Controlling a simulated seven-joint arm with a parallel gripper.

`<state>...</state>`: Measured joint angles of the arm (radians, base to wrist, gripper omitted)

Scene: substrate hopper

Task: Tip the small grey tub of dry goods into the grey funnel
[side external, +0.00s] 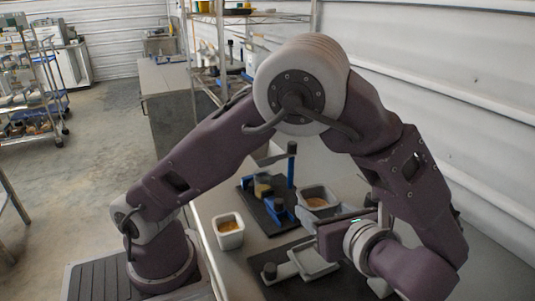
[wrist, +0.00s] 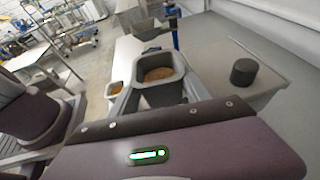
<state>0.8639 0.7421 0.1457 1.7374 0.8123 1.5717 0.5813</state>
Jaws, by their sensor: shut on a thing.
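The small grey tub (wrist: 178,93) holds brown dry goods and sits between the fingers of my gripper (wrist: 158,97) in the wrist view. In the side view the tub (side external: 318,191) looks roughly upright, with my gripper (side external: 335,221) shut on it. The grey funnel (side external: 268,157) is behind and to the left of the tub, held on a stand with a blue post (side external: 291,171). The funnel (wrist: 148,27) also shows beyond the tub in the wrist view. My arm partly hides the fingers in the side view.
A white tub (side external: 229,240) with orange contents stands on the bench left of the stand. A jar (side external: 263,182) is below the funnel. A shallow grey tray (side external: 312,262) lies in front on a dark plate. A black cylinder (wrist: 243,71) stands right of the held tub.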

